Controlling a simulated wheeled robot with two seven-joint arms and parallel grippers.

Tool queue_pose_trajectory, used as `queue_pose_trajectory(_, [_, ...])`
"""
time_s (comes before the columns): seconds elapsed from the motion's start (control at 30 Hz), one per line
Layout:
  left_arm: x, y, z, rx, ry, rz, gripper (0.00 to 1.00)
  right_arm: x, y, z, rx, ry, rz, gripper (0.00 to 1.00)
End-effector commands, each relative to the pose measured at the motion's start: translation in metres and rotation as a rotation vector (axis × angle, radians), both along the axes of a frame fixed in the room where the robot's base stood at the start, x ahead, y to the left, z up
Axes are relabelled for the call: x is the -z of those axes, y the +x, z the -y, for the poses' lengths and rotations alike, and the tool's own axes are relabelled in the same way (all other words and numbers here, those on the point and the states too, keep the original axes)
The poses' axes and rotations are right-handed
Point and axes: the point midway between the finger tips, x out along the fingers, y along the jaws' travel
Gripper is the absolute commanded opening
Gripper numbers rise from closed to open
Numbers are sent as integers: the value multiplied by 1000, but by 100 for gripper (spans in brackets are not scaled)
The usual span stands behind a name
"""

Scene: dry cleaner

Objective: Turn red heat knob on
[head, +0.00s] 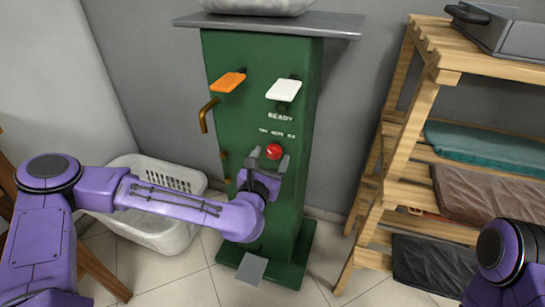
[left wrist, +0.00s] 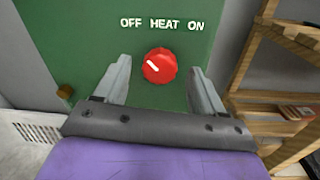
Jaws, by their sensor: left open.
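The red heat knob (head: 273,152) is on the front of the green machine (head: 235,120), below small lettering. In the left wrist view the knob (left wrist: 159,66) has a white mark that slants toward upper left, under the words OFF HEAT ON. My left gripper (head: 263,165) is open in front of the machine, its fingers to either side of the knob. In the left wrist view the fingers of the left gripper (left wrist: 160,78) flank the knob with gaps on both sides. I cannot tell the exact depth between fingertips and panel. My right gripper is out of view.
Above the knob are an orange paddle (head: 228,82) and a white paddle (head: 284,90). A brass handle (head: 207,115) sticks out at the left. A laundry basket (head: 150,235) stands left, and a wooden shelf (head: 425,95) with folded cloths stands right.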

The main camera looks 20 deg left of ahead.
Motion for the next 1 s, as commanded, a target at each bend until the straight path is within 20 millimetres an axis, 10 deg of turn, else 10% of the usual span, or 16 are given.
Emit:
queue_pose_trajectory(0.43, [1, 21, 0, 2, 2, -2, 70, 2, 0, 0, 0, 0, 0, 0])
queue_pose_trajectory(0.6, [1, 21, 0, 2, 2, -2, 14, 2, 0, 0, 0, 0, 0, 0])
queue_pose_trajectory(1.0, [0, 21, 0, 1, 59, 2, 14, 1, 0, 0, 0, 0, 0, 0])
